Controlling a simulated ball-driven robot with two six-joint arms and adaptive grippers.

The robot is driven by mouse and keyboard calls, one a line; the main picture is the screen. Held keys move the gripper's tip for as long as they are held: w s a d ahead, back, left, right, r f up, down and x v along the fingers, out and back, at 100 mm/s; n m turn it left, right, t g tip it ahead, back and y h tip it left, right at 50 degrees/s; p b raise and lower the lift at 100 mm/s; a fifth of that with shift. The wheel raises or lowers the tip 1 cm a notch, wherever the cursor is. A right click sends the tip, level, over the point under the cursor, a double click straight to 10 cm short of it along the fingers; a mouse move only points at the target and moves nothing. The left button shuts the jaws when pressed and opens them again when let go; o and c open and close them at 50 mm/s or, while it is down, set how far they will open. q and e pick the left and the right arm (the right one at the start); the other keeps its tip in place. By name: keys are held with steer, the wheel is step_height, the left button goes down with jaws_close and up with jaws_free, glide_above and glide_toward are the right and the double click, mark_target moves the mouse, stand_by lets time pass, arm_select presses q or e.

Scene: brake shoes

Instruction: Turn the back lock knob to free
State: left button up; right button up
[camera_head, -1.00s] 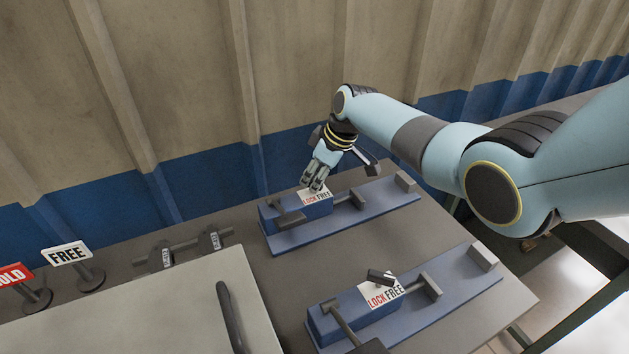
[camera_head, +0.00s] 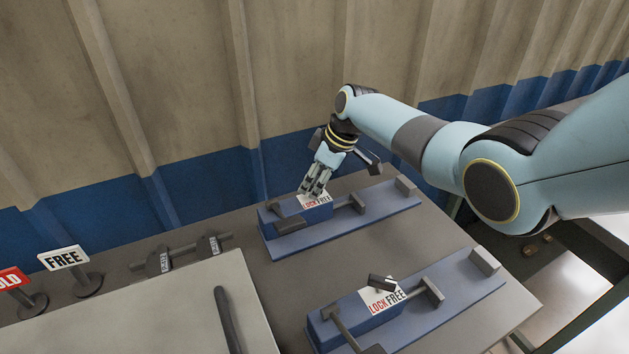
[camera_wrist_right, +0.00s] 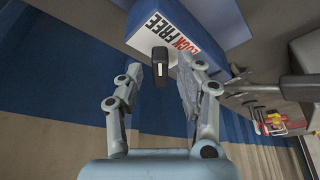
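The back fixture is a blue box (camera_head: 315,215) on a blue base, with a white LOCK/FREE label (camera_head: 318,200) on top. My right gripper (camera_head: 312,192) points down over this label in the head view. In the right wrist view, the back lock knob (camera_wrist_right: 160,68) is a small black bar with a white mark, beside the LOCK FREE label (camera_wrist_right: 170,32). The knob lies between the two fingers of my right gripper (camera_wrist_right: 168,75), which are apart with gaps on both sides. The knob is hidden by the fingers in the head view. My left gripper is not in view.
A similar front fixture (camera_head: 340,328) has its own dark knob (camera_head: 381,283) by its LOCK/FREE label. A FREE sign (camera_head: 63,257) and a red sign (camera_head: 12,279) stand at the left. A pale panel (camera_head: 170,320) lies in front. A corrugated wall rises close behind.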

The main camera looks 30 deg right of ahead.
steer(key=v, duration=1.2)
stand_by(0.5)
